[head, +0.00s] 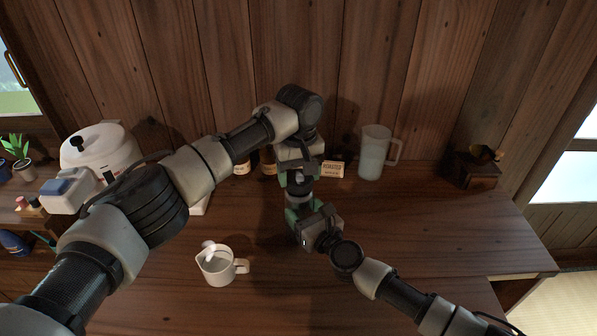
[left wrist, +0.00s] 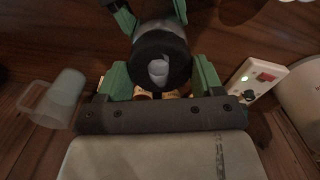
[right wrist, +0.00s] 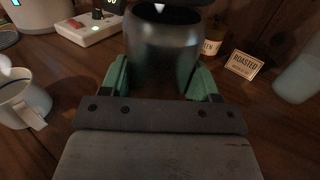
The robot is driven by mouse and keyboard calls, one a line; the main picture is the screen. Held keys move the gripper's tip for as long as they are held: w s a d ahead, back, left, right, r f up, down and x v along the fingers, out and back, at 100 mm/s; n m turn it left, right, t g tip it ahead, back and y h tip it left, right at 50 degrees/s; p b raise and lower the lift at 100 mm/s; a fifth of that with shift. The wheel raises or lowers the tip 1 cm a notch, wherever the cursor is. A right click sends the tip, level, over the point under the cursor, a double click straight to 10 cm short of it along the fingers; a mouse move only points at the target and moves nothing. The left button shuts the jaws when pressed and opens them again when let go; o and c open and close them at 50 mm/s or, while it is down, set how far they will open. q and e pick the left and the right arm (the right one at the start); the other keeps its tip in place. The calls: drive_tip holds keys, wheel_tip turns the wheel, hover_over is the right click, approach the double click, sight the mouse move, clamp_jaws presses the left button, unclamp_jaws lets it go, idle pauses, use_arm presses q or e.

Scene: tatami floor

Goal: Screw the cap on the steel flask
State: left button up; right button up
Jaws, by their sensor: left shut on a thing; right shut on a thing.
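The steel flask (right wrist: 163,48) stands upright between the green fingers of my right gripper (head: 300,216), which is shut on its body from the front. The flask is mostly hidden by my arms in the head view. My left gripper (head: 300,181) is directly above, shut on the dark round cap (left wrist: 160,62), its fingers on either side of it. The cap is in line with the flask's top. I cannot tell whether the cap's threads are engaged or how tightly it sits.
A white cup (head: 217,267) stands at front left. A translucent pitcher (head: 374,153) and a "ROASTED" sign (head: 333,169) are behind at right. A white rice cooker (head: 98,155) is at far left.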

use_arm(q)
drive_tip(key=shift+f, duration=0.45)
